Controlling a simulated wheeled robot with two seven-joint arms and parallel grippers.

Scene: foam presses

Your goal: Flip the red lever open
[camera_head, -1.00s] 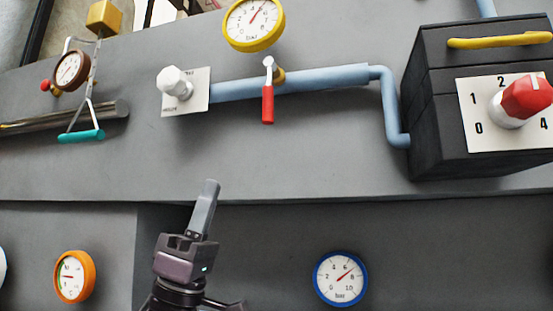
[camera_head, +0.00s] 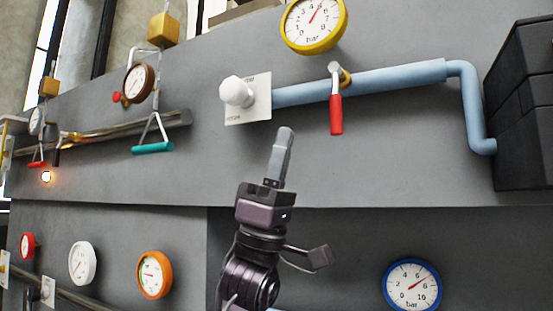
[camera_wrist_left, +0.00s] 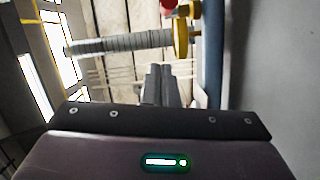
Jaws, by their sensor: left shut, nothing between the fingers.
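The red lever (camera_head: 336,114) hangs straight down from a valve on the light blue pipe (camera_head: 390,80) in the head view. My left gripper (camera_head: 285,132) points upward below and to the left of the lever, apart from it. Its fingers are closed together with nothing between them. In the left wrist view the closed fingers of my left gripper (camera_wrist_left: 159,70) point away from the camera. A small red part at the top of that view is too cropped to name. My right gripper is not in view.
A white knob (camera_head: 237,92) on a plate stands left of the lever. A yellow gauge (camera_head: 314,24) is above, a blue gauge (camera_head: 412,285) below. A teal-handled lever (camera_head: 153,148) hangs further left. A black box (camera_head: 522,125) projects at right.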

